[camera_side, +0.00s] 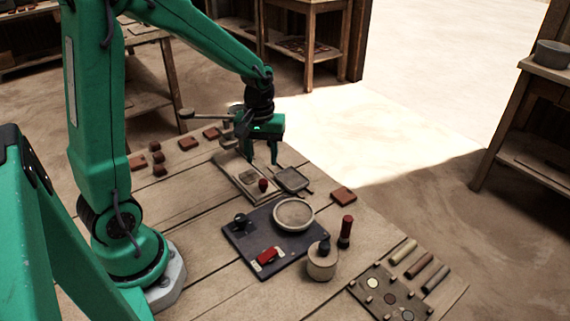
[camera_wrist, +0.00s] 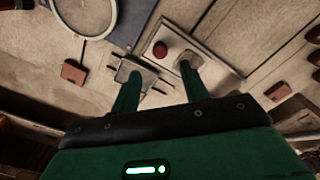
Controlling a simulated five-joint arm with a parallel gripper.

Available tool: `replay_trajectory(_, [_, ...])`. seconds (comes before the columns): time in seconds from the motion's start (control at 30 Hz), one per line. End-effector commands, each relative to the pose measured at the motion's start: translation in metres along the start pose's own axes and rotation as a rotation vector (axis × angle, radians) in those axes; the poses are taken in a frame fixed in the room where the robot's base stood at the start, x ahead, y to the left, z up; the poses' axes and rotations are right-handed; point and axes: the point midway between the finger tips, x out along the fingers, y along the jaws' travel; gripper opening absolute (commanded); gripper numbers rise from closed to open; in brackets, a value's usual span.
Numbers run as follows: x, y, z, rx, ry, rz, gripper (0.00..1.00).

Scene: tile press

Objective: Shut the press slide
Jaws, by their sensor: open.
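The press is a pale, long plate (camera_side: 234,170) on the table, with a dark red knob (camera_side: 262,185) near its front end. In the wrist view the knob (camera_wrist: 160,50) is a round red top on the pale plate (camera_wrist: 215,62). I cannot tell how far the slide stands open. My gripper (camera_side: 262,160) points down above the press, behind the knob in the side view. Its fingers are apart with nothing between them. In the wrist view the gripper (camera_wrist: 158,69) has one fingertip over the pale plate and one near a grey square plate. The knob lies just beyond the fingertips.
The grey square plate (camera_side: 293,180) lies right of the press. A dark board (camera_side: 262,238) with a round pale dish (camera_side: 294,214) stands in front. Brown tiles (camera_side: 188,143) lie behind.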

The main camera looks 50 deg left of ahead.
Motion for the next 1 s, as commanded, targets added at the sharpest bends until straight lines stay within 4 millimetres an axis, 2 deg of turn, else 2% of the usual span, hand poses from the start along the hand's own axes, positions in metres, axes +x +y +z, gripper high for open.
replay_trajectory(0.17, [0.011,0.000,0.001,0.001,-0.003,-0.002,0.45])
replay_trajectory(0.7, [0.069,0.000,0.001,0.002,-0.002,-0.001,0.45])
replay_trajectory(1.0, [0.076,0.000,0.000,0.002,0.000,0.000,0.45])
